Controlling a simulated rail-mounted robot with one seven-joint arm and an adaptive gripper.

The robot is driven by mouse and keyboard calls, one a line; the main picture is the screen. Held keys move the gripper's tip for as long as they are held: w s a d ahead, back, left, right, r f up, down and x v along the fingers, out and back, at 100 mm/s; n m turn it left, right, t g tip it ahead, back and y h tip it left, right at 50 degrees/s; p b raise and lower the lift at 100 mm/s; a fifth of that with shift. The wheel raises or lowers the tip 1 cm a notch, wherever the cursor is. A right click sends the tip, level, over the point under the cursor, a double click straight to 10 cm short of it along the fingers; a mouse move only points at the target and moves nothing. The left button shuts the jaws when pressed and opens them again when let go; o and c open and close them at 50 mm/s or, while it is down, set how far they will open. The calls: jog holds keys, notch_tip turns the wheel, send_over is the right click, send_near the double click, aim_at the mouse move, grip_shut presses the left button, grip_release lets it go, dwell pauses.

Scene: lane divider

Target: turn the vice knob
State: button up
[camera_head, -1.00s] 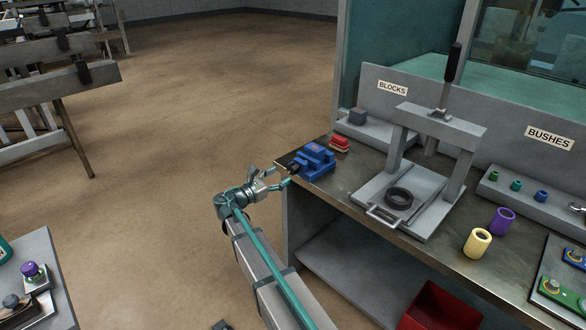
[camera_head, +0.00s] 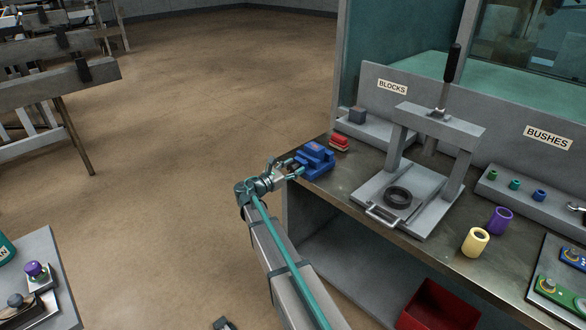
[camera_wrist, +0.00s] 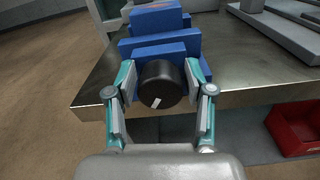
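The blue vice (camera_head: 314,160) sits at the left end of the metal bench, and it also shows at the top of the wrist view (camera_wrist: 160,45). Its knob (camera_wrist: 161,86) is a black cylinder with a white mark that leans to the lower left. My gripper (camera_wrist: 160,80) is open, with one finger on each side of the knob. A narrow gap seems to show on both sides. In the head view my gripper (camera_head: 292,170) reaches the vice from the left, and its fingers largely hide the knob.
A red block (camera_head: 339,140) lies just behind the vice. A grey press (camera_head: 440,125) with a black ring (camera_head: 397,197) on its base stands to the right. A red bin (camera_wrist: 295,128) is below the bench top.

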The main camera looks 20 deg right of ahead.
jog(key=c, duration=0.7)
jog(key=shift+f+m+b, duration=0.15)
jog(key=shift+m+b, duration=0.25)
jog(key=shift+b, duration=0.2)
jog(key=shift+f+m+b, duration=0.1)
jog(key=shift+m+b, duration=0.8)
jog(key=shift+b, duration=0.3)
jog(key=m+b, duration=0.3)
jog(key=shift+r+m, duration=0.2)
jog(key=shift+m, duration=0.1)
jog(key=o, duration=1.2)
jog(key=shift+c, duration=0.2)
